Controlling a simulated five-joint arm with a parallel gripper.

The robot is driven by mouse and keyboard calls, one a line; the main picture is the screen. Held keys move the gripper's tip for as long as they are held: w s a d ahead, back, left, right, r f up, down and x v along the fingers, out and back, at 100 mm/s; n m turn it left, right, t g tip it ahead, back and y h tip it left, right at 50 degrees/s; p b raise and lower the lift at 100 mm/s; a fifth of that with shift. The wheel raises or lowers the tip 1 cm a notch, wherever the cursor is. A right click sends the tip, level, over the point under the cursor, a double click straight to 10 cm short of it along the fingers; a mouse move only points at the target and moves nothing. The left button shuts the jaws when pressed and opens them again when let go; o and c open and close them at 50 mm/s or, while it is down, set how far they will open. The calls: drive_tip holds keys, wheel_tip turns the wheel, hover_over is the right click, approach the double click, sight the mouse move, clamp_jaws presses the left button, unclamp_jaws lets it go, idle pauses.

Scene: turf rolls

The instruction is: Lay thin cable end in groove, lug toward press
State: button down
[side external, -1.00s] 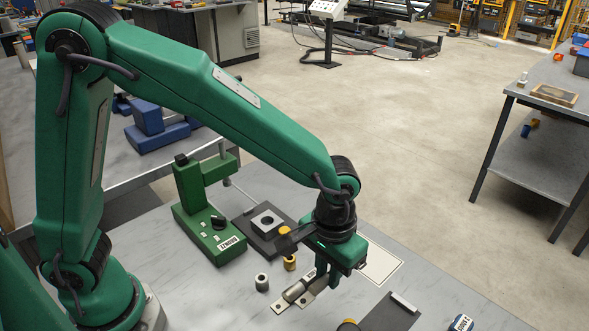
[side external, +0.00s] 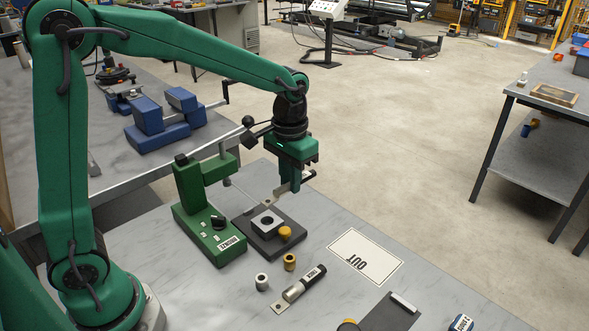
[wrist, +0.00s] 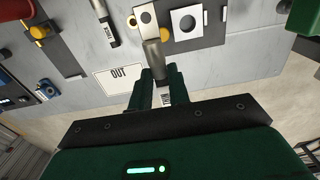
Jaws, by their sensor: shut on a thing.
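The green press (side external: 205,215) stands left of the plate. A pale square block (side external: 256,220) with a round hole sits on the plate. I cannot make out a groove. Another cable end (side external: 298,288) with a lug lies on the bench, apart from my gripper.
A brass knob (side external: 285,233) is by the block. A grey cylinder (side external: 262,281) and a brass cylinder (side external: 289,261) stand in front of the plate. A white OUT card (side external: 365,257) lies to the right, empty. A dark board (side external: 385,318) lies near the front.

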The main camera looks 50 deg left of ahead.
drive_tip(key=a+r, duration=0.2)
drive_tip(key=a, duration=0.4)
drive_tip(key=s+d+f, duration=0.2)
drive_tip(key=s+d, duration=0.2)
drive_tip(key=d, duration=0.5)
drive_tip(key=s+d+f, duration=0.2)
drive_tip(key=s+d, duration=0.2)
drive_tip(key=d, duration=0.4)
drive_tip(key=s+d+f, duration=0.3)
drive_tip(key=s+d, duration=0.7)
drive_tip(key=s, duration=0.3)
drive_tip(key=shift+f, duration=0.35)
drive_tip(key=shift+w, duration=0.15)
hover_over(310, 315)
wheel_tip(310, 315, down, 7)
drive_tip(key=shift+f, duration=2)
drive_tip(key=shift+f, duration=0.1)
